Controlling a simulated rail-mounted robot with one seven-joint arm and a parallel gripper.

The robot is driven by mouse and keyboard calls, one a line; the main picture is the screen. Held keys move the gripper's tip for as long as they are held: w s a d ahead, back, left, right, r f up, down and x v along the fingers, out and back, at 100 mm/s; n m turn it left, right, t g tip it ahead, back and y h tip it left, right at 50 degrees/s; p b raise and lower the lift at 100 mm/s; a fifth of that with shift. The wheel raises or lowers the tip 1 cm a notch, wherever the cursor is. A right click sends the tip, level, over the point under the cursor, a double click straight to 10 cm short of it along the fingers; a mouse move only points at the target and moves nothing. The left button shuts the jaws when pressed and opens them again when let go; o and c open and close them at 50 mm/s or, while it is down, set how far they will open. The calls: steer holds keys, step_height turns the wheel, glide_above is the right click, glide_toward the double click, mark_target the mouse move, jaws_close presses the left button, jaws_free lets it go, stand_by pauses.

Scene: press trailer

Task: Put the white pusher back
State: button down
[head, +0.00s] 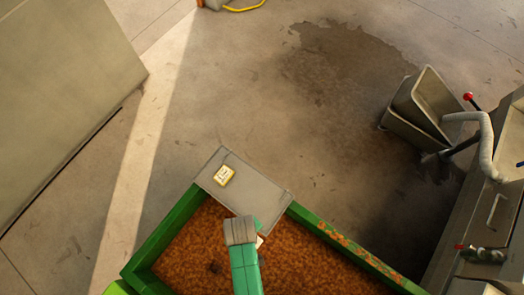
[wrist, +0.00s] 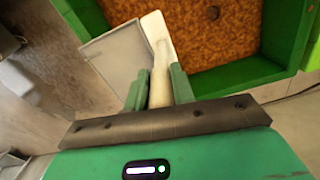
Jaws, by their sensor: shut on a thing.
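The white pusher (wrist: 157,30) shows in the wrist view, with a pale handle and a wider flat head pointing away from me. My gripper (wrist: 160,82) is shut on its handle, one green finger on each side. In the head view my green gripper (head: 256,224) is over the bin's edge by the grey plate, and only a small white bit of the pusher (head: 260,242) shows beside it. The pusher's head appears over the border between the grey plate and the bin. I cannot tell whether it touches either.
A green bin (head: 163,233) holds brown crumbly material (head: 300,262). A grey plate (head: 262,186) lies across its far corner, with a small yellow-edged block (head: 223,175) on it. Grey tubs (head: 432,97) and a machine with a pipe (head: 486,140) stand at right. Open floor lies beyond.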

steer(key=w+d+f+b, duration=0.1)
steer(key=w+d, duration=0.4)
steer(key=w, duration=0.7)
steer(key=shift+w+b, duration=0.2)
steer(key=shift+b, duration=0.55)
steer(key=shift+w+f, duration=0.1)
steer(key=shift+f, duration=0.05)
steer(key=f+b, duration=0.2)
steer(key=b, duration=0.1)
steer(key=w+f+b, duration=0.1)
steer(key=shift+d+f+b, duration=0.2)
steer(key=shift+d+b, duration=0.05)
steer(key=shift+b, duration=0.15)
